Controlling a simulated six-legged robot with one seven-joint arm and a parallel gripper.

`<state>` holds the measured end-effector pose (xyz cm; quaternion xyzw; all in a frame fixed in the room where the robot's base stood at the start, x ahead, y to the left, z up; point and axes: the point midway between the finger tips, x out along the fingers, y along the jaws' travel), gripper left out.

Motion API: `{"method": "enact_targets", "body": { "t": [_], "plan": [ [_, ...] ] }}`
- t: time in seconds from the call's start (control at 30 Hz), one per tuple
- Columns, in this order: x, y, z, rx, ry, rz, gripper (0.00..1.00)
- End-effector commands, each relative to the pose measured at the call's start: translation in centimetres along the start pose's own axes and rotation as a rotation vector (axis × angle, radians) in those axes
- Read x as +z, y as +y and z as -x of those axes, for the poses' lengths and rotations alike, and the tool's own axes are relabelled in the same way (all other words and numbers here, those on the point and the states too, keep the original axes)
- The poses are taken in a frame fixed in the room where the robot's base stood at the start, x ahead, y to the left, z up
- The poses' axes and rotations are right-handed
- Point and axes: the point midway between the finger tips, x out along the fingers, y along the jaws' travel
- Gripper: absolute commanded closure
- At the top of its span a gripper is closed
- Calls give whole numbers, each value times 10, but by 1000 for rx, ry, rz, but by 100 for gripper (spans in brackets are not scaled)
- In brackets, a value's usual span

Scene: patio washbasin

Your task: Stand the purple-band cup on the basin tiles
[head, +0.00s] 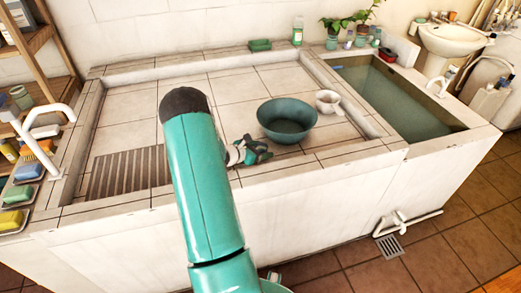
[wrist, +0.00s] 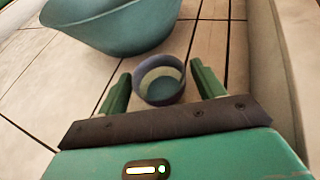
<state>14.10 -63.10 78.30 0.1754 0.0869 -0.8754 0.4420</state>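The purple-band cup (wrist: 150,97) stands on the tiles between my fingertips in the wrist view. It has a dark purple-grey outside and a pale band inside, and its mouth faces up toward the camera. My gripper (wrist: 160,78) is open, one green finger on each side, with a narrow gap showing beside the cup. In the head view my gripper (head: 260,151) is low over the basin tiles (head: 230,105), just left of the teal bowl. The cup cannot be made out clearly there.
The teal bowl (head: 286,122) stands close to my gripper; it also shows in the wrist view (wrist: 115,25). A white mug (head: 328,101) stands right of it. A raised rim (head: 330,154) borders the front. A slatted drain board (head: 128,172) lies at left; tiles behind are clear.

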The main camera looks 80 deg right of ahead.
Motion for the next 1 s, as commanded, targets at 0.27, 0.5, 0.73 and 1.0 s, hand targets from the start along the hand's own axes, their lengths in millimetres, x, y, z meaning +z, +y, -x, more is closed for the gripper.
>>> {"method": "enact_targets", "body": {
  "t": [0.27, 0.5, 0.73, 1.0],
  "plan": [
    [3, 0, 5, 1, 1, 1, 32],
    [3, 2, 48, 5, 0, 1, 32],
    [3, 1, 96, 4, 0, 1, 32],
    [3, 0, 121, 0, 0, 0, 32]
  ]
}}
